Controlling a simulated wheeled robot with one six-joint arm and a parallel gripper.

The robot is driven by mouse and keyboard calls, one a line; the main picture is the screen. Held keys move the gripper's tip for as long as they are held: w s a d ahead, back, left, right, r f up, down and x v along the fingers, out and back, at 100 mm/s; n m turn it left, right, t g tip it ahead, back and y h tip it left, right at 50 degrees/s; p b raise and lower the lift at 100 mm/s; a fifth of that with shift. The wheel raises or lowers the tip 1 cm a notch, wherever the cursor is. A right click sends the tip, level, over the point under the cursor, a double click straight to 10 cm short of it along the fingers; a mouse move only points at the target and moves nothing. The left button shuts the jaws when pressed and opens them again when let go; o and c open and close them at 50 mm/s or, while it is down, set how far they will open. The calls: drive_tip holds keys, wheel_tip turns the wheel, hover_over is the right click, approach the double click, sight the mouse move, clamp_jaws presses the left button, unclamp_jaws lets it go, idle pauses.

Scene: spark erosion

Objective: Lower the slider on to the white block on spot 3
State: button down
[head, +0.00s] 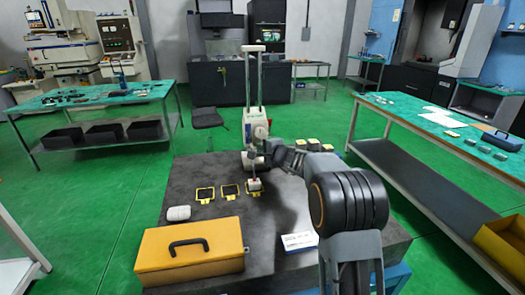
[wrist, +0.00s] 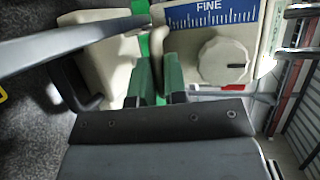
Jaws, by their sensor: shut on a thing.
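The height gauge (head: 261,72) stands on the dark stone table, with two upright rods. Its cream slider (head: 254,122) sits low on the rods. The wrist view shows the slider's blue FINE scale (wrist: 212,16) and round knob (wrist: 222,62) close up. My gripper (wrist: 158,82) has its green-padded fingers close together at the slider, shut on it; the exact grip is mostly hidden. A thin stem comes down from the slider over the small white block (head: 254,187) on the third yellow-framed spot (head: 250,194). A reddish tip shows there; I cannot tell whether it touches the block.
Two bare yellow-framed spots (head: 205,194) lie left of the block. A white ribbed object (head: 178,213), a yellow toolbox (head: 190,252) and a white sign (head: 299,241) stand nearer on the stone table (head: 285,215). Several yellow-framed pieces (head: 313,145) lie behind my arm.

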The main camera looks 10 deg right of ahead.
drive_tip(key=shift+f, duration=0.4)
drive_tip(key=c, duration=1.2)
unclamp_jaws()
drive_tip(key=shift+o, duration=0.2)
drive_tip(key=shift+r, duration=0.15)
drive_tip(key=shift+s, duration=0.15)
drive_tip(key=b+v, duration=0.2)
drive_tip(key=v, duration=1.1)
drive_tip(key=shift+s+d, duration=0.2)
drive_tip(key=shift+s, duration=0.1)
